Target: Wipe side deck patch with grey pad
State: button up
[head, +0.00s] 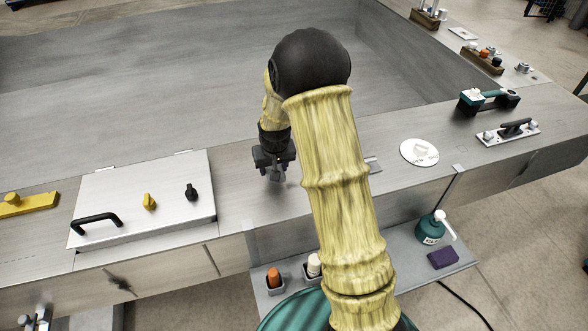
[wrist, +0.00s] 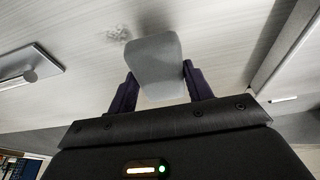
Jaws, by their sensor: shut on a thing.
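The grey pad (wrist: 155,62) is a rounded light-grey block between the two dark fingers of my gripper (wrist: 157,80) in the wrist view. My gripper is shut on it. The side deck patch (wrist: 118,33) is a small speckled grey mark on the pale deck, just beyond the pad and to its left; it looks apart from the pad. In the head view my gripper (head: 276,170) points down over the side deck (head: 235,180), right of the white hatch panel. I cannot tell whether the pad touches the deck. I cannot make out the patch in the head view.
A lower shelf holds a teal bottle (head: 431,229) and a purple block (head: 443,258).

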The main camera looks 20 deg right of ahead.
jog(key=shift+w+r, duration=0.1)
jog(key=shift+r, duration=0.5)
notch_tip(320, 180, up, 2)
jog(key=shift+r+p, duration=0.1)
jog(key=shift+p, duration=0.85)
jog(key=shift+r, duration=0.2)
jog(key=shift+a+f, duration=0.1)
jog(key=shift+a, duration=0.05)
